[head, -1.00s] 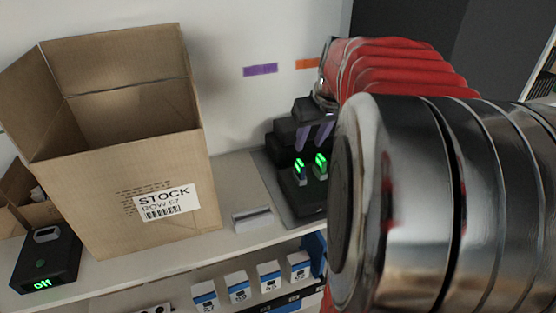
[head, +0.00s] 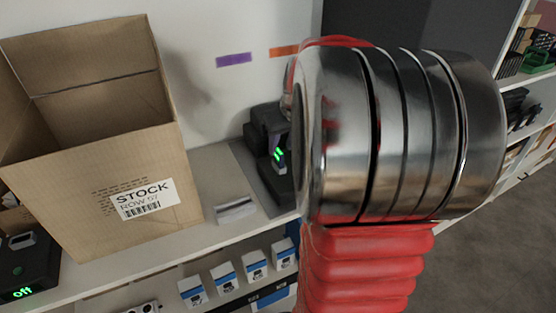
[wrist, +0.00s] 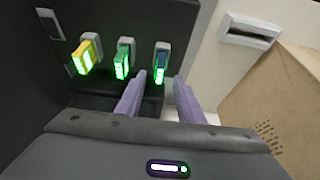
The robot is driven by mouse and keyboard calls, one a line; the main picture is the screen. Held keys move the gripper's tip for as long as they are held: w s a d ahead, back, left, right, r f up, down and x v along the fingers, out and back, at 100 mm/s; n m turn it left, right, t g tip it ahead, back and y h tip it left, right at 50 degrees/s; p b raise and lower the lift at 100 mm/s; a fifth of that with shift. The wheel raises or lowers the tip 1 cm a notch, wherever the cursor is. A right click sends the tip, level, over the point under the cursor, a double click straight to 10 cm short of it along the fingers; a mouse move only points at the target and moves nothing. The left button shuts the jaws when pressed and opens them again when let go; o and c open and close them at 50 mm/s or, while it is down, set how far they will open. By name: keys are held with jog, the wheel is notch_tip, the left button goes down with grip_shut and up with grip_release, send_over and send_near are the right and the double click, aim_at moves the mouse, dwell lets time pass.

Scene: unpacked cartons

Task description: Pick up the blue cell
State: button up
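The blue cell (wrist: 162,57) sits upright in the right-hand slot of a dark charger (wrist: 92,18) in the wrist view, its lower front lit green. A green cell (wrist: 124,62) and a yellow cell (wrist: 88,56) stand in slots to its left. My gripper (wrist: 160,78) is open, its two purple fingers pointing at the blue cell, one tip on either side of it in the picture. I cannot tell whether they touch it. In the head view my arm hides most of the charger (head: 262,128); one purple finger and green lights show.
A large open STOCK carton (head: 90,190) stands left of the charger on the white shelf (head: 222,183). A small white holder (head: 236,210) lies between them. A dark box reading "off" (head: 28,268) is far left. Small blue-white boxes (head: 223,277) line the shelf below.

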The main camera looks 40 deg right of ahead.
aim_at(279, 151)
jog(key=x, duration=0.5)
jog(key=shift+c, duration=0.2)
dwell(0.3)
grip_shut()
dwell(0.4)
